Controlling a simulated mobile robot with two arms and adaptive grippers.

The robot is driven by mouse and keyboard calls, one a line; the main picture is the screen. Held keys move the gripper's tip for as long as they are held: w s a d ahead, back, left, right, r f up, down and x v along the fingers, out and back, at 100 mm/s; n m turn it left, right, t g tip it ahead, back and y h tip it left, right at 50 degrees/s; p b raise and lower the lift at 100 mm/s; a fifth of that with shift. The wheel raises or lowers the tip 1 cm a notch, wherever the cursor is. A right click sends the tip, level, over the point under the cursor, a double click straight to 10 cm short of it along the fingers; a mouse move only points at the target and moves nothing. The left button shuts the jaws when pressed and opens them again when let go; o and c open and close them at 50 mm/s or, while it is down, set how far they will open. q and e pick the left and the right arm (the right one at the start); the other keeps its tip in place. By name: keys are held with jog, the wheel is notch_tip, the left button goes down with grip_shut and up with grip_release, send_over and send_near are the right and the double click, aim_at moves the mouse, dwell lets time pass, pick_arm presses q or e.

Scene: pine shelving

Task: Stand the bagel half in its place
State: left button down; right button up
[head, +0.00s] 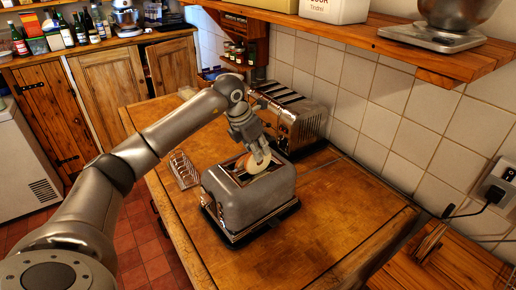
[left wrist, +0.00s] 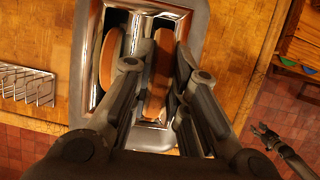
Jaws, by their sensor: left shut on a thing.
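A silver toaster (head: 250,205) stands on the wooden worktop and also fills the top of the left wrist view (left wrist: 196,40). My left gripper (head: 255,150) is above it, shut on a bagel half (head: 260,163) held upright with its pale cut face showing. In the left wrist view this bagel half (left wrist: 160,75) is between the fingers, over or partly in the right-hand slot; how deep it sits I cannot tell. Another bagel half (left wrist: 110,65) stands in the left-hand slot. My right gripper (left wrist: 265,135) shows small at the right of the left wrist view, away from the toaster.
A wire toast rack (head: 184,170) lies left of the toaster, and a second, longer toaster (head: 290,115) stands behind it by the tiled wall. A shelf (head: 420,50) overhangs the right side. The worktop in front and to the right is clear. A plug socket (head: 498,185) is at far right.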

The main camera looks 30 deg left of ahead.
pick_arm(q)
jog(key=shift+f+b, duration=1.25)
jog(key=shift+f, duration=0.6)
jog(key=c, duration=0.8)
grip_release()
jog(key=shift+r, duration=0.15)
jog(key=shift+r+p, duration=2.7)
jog(key=shift+r, duration=1.25)
jog(key=shift+f, duration=0.15)
